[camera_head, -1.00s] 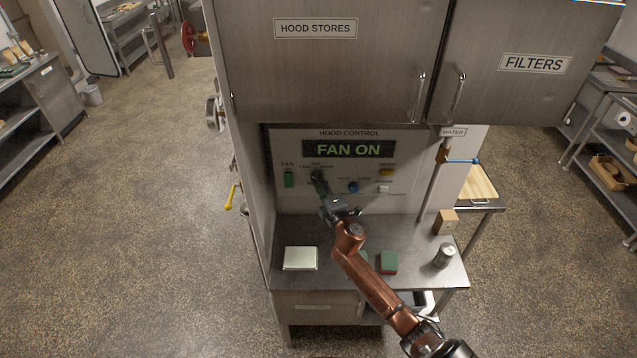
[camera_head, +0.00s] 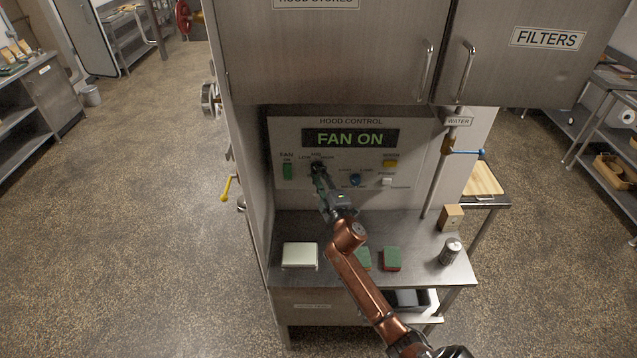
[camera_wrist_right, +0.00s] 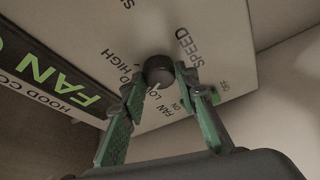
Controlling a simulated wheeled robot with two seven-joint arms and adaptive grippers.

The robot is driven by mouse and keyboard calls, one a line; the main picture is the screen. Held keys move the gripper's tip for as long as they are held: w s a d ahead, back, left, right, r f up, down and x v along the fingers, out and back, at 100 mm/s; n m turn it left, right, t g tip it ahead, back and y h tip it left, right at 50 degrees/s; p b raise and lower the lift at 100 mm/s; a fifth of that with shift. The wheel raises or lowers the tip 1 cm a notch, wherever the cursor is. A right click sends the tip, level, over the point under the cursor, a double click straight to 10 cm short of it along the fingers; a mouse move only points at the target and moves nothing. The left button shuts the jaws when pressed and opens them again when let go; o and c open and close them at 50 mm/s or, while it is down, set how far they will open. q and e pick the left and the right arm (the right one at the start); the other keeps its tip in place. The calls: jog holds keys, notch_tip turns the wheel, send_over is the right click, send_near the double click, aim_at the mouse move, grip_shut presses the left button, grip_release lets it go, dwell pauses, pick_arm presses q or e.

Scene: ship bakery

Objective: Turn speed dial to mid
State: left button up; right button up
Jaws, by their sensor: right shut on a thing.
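The speed dial is a round black knob (camera_wrist_right: 159,71) on the pale hood control panel (camera_head: 410,165). In the wrist view a short white mark shows on its face, pointing toward the lower left. Lettering around it reads SPEED, LOW and HIGH. My right gripper (camera_head: 318,172) is at the knob in the head view, which it mostly hides there. In the wrist view its two green-padded fingers (camera_wrist_right: 163,84) stand on either side of the knob, shut on it. The display (camera_head: 350,138) reads FAN ON. My left gripper is in neither view.
A green fan switch (camera_head: 287,171) sits left of the dial, a blue knob (camera_head: 355,180) to its right. On the steel counter (camera_head: 430,270) below are a white block (camera_head: 300,255), sponges (camera_head: 391,258), a can (camera_head: 450,251) and a wooden block (camera_head: 451,218). Cupboards overhang the panel.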

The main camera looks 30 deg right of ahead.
jog(key=m+b, duration=0.2)
jog(key=f+m+h+b, duration=0.1)
jog(key=m+b, duration=0.1)
jog(key=b, duration=0.1)
jog(key=shift+a+t, duration=0.1)
jog(key=shift+t, duration=0.3)
jog(key=shift+r+m+h+b, duration=0.2)
jog(key=shift+m+h+b, duration=0.3)
jog(key=shift+m+b, duration=0.65)
jog(key=o, duration=1.1)
jog(key=shift+r, duration=0.1)
jog(key=shift+o, duration=0.2)
jog(key=v, duration=1.2)
jog(key=shift+f, duration=0.25)
jog(key=shift+w, duration=0.1)
